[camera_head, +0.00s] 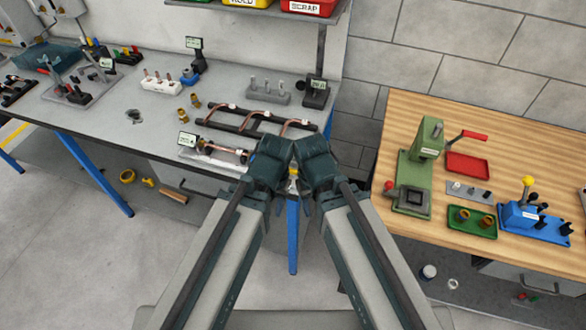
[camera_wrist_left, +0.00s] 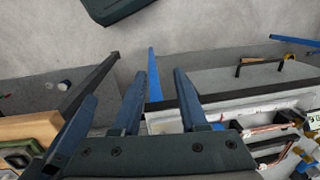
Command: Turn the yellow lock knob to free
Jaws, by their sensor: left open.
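A yellow ball knob (camera_head: 528,181) tops a short lever on a blue fixture (camera_head: 522,215) at the right of the wooden bench; I cannot tell its lock position. A small yellow spot also shows between my two wrists, mostly hidden by them. My left gripper (camera_head: 270,158) is in front of the grey bench's near edge, far from the blue fixture. In the left wrist view its blue fingers (camera_wrist_left: 160,98) are apart with nothing between them. My right gripper (camera_head: 313,158) is close beside it; its fingers are hidden.
The grey bench (camera_head: 75,120) holds a black rack with copper tubes (camera_head: 240,122) and several small fixtures. The wooden bench (camera_head: 395,115) holds a green press (camera_head: 418,170), a red tray (camera_head: 468,165) and a green tray (camera_head: 472,222). A gap separates the benches.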

